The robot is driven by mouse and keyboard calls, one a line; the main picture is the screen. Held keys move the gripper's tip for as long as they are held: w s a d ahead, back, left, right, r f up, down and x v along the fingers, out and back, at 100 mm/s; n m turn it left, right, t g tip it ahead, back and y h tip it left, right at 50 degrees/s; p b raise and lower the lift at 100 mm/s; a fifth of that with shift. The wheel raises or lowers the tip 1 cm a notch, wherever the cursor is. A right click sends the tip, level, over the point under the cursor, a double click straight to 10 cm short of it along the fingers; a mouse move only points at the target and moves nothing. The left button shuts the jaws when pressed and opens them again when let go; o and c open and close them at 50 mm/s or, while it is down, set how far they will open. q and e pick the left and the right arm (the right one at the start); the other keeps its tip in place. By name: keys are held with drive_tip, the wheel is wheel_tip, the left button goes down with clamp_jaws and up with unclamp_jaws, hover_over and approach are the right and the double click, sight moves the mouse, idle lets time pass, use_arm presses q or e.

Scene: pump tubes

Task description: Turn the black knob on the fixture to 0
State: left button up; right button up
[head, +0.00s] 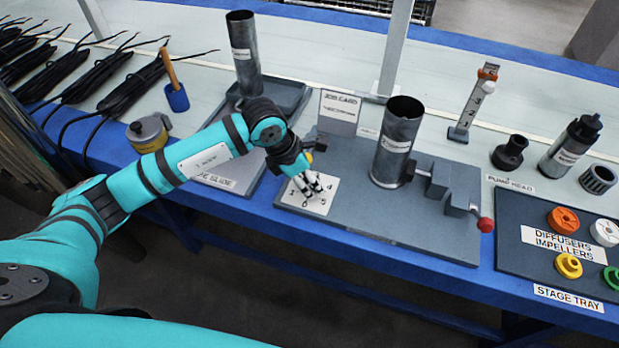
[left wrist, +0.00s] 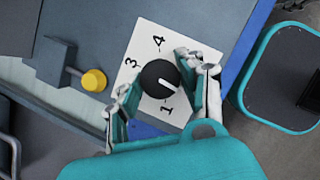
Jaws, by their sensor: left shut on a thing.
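The black knob (left wrist: 158,78) sits on a white dial plate (left wrist: 146,50) on the grey fixture (head: 400,225). My left gripper (left wrist: 161,77) reaches down over it, one finger on each side, shut on the knob. In the left wrist view the knob's white pointer line slants to the lower right, toward the right finger. The numbers 4, 3 and 1 show there; the finger hides the number nearest the pointer. In the head view the gripper (head: 312,184) hides most of the knob, and 1, 0, 5 and 4 show on the plate. My right gripper is not in view.
A yellow-tipped part (left wrist: 94,80) stands close to the plate. A grey metal cylinder (head: 397,142) and a red-ended clamp handle (head: 486,225) are on the fixture's right. A job card (head: 340,108) stands behind. The stage tray (head: 515,265) with coloured rings lies at the far right.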

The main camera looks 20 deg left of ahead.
use_arm(q)
drive_tip(key=shift+n, duration=0.6)
drive_tip(key=o, duration=1.1)
drive_tip(key=shift+o, duration=0.2)
drive_tip(key=v, duration=1.2)
drive_tip(key=shift+s+d, duration=0.15)
drive_tip(key=shift+d, duration=0.05)
